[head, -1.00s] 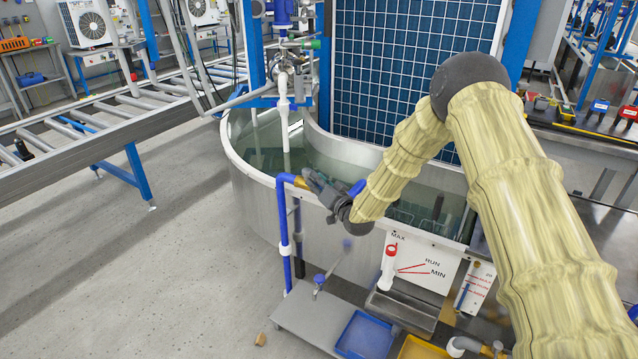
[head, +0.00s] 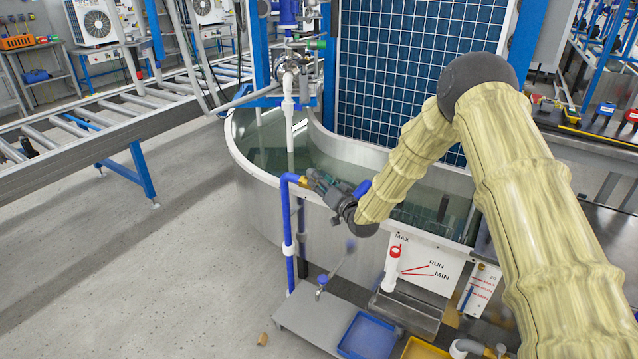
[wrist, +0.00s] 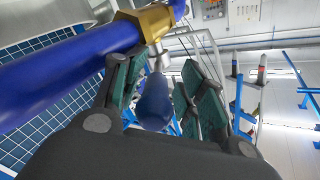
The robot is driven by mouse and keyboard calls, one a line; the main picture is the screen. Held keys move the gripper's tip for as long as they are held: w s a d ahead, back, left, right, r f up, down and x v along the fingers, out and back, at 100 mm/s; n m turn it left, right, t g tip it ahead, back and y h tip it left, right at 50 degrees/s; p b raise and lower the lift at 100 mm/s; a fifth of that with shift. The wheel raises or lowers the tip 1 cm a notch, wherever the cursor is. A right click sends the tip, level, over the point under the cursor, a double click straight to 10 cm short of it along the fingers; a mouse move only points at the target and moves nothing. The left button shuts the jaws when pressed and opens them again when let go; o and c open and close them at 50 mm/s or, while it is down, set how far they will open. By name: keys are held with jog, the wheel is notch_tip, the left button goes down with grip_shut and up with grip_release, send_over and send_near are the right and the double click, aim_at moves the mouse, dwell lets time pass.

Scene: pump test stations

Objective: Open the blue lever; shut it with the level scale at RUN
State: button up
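A blue pipe (head: 288,225) rises in front of the tank and bends to a brass valve (head: 304,181) at its top. The wrist view shows this brass valve (wrist: 150,22) with the blue lever (wrist: 154,102) coming from it. My gripper (head: 314,180) is at the valve. In the wrist view its two green-padded fingers (wrist: 165,92) stand apart on either side of the lever, with a gap at the right finger; contact at the left is unclear. The level scale (head: 432,264) is a white board marked MAX, RUN and MIN with red lines, beside a white tube with a red top (head: 394,252).
The metal tank (head: 262,205) holds water. Below it are a grey shelf (head: 310,318), a blue tray (head: 365,334) and a yellow tray (head: 424,349). Another blue-handled valve (head: 322,281) is above the shelf.

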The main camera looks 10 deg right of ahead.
jog(key=v, duration=0.7)
jog(key=shift+s, duration=0.35)
jog(key=shift+r, duration=0.1)
